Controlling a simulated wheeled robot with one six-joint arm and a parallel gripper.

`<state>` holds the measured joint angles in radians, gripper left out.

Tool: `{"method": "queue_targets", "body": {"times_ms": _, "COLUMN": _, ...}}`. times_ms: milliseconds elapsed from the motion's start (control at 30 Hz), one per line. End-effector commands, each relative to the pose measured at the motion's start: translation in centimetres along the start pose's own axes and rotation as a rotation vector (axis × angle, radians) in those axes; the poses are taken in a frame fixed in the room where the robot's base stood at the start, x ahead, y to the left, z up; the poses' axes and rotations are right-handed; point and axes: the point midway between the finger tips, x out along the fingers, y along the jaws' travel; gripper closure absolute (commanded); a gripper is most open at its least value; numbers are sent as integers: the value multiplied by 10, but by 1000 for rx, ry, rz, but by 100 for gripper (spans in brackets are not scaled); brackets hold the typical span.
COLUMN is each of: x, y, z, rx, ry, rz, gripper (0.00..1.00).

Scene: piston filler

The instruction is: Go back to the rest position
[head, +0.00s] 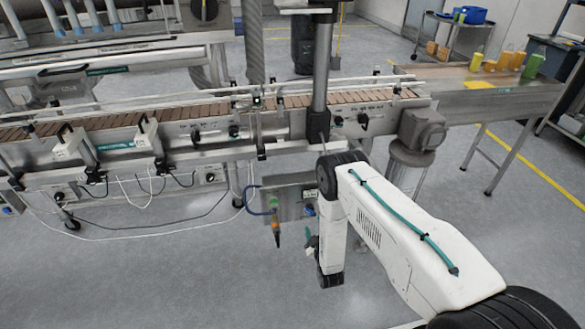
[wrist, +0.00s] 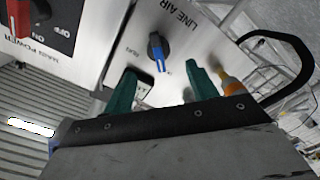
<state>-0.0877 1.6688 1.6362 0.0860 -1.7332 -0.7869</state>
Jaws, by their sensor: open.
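My gripper (wrist: 161,82) shows in the wrist view as two green fingers, spread apart with nothing between them. It faces a grey control panel, and a blue-and-black rotary knob (wrist: 157,48) under the words LINE AIR is just beyond the gap, apart from the fingers as far as I can see. In the head view my white arm reaches forward from the lower right and bends down, with the gripper (head: 309,241) low beside the control box (head: 288,198). The fingertips are small and partly hidden there.
A red main power switch (wrist: 19,18) is at the wrist view's upper left. An orange-tipped fitting (wrist: 232,86) and black cable are close to the right finger. The conveyor (head: 190,112) runs behind my arm; a table with bottles (head: 500,62) is at right. Open floor (head: 180,275) lies at left.

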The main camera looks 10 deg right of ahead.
Motion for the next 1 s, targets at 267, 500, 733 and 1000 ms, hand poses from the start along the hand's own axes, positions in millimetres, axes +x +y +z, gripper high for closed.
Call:
{"method": "queue_targets", "body": {"times_ms": 267, "x": -4, "y": -23, "z": 23, "rx": 73, "ry": -115, "rz": -110, "gripper": 42}}
{"method": "queue_targets", "body": {"times_ms": 500, "x": -48, "y": -67, "z": 65, "rx": 203, "ry": -493, "rz": -415, "gripper": 42}}
{"method": "queue_targets", "body": {"times_ms": 733, "x": -58, "y": -33, "z": 30, "rx": 321, "ry": -835, "rz": -611, "gripper": 42}}
{"method": "queue_targets", "body": {"times_ms": 1000, "x": -80, "y": 53, "z": -52, "rx": 411, "ry": -1149, "rz": -731, "gripper": 42}}
